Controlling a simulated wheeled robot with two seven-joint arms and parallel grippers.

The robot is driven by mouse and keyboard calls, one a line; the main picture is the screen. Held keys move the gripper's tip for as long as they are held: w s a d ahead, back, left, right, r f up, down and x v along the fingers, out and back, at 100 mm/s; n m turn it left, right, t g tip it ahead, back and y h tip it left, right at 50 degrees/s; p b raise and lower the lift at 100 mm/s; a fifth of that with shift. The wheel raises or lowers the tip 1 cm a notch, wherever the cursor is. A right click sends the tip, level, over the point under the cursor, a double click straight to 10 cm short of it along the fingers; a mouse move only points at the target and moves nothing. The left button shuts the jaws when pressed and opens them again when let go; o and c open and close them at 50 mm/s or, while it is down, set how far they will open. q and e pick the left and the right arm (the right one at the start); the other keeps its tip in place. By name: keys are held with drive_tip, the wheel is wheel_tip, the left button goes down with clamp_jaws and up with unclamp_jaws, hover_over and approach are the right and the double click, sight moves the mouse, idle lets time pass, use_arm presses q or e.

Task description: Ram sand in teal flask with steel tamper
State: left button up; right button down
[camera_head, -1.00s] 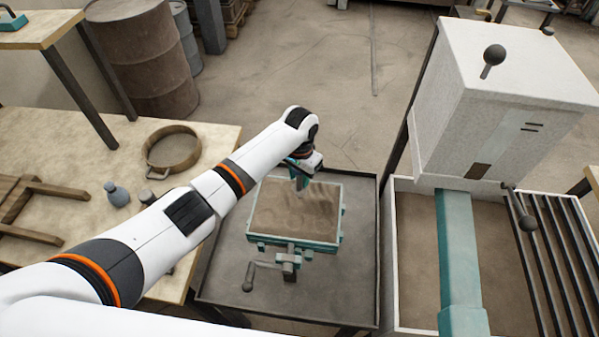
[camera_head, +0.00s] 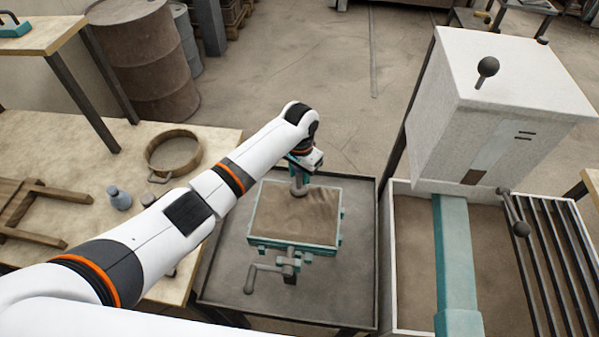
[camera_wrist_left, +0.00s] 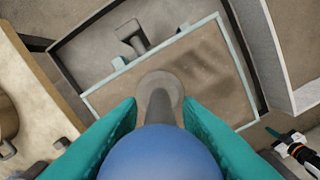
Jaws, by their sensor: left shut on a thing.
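The teal flask (camera_head: 252,241) is a shallow square frame filled with brown sand (camera_head: 290,214), standing on a dark tray-topped stand. Darker uneven patches mark the sand; they also show in the left wrist view (camera_wrist_left: 205,60). My left gripper (camera_head: 304,168) is over the flask's far edge, shut on the steel tamper (camera_head: 298,188). In the left wrist view the tamper has a blue rounded top (camera_wrist_left: 160,155) and a grey round foot (camera_wrist_left: 160,88) over the sand near the flask's edge. Contact with the sand cannot be told. My right gripper appears small at the lower right (camera_wrist_left: 272,133); its jaws are unclear.
A crank clamp (camera_head: 270,270) sticks out at the flask's near side. A tall white machine (camera_head: 505,95) with a sand bin stands at right.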

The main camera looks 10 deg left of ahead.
sight(300, 181)
use_arm(q)
drive_tip(key=shift+f+b, duration=1.15)
drive_tip(key=shift+f, duration=0.8)
drive_tip(key=shift+r+p, duration=0.5)
drive_tip(key=shift+r, duration=0.05)
wheel_tip(300, 181, up, 2)
drive_tip(key=shift+r+p, duration=0.15)
drive_tip(key=shift+p, duration=0.5)
drive_tip(key=shift+r, duration=0.35)
drive_tip(key=d+b, duration=0.2)
drive_tip(key=d, duration=0.6)
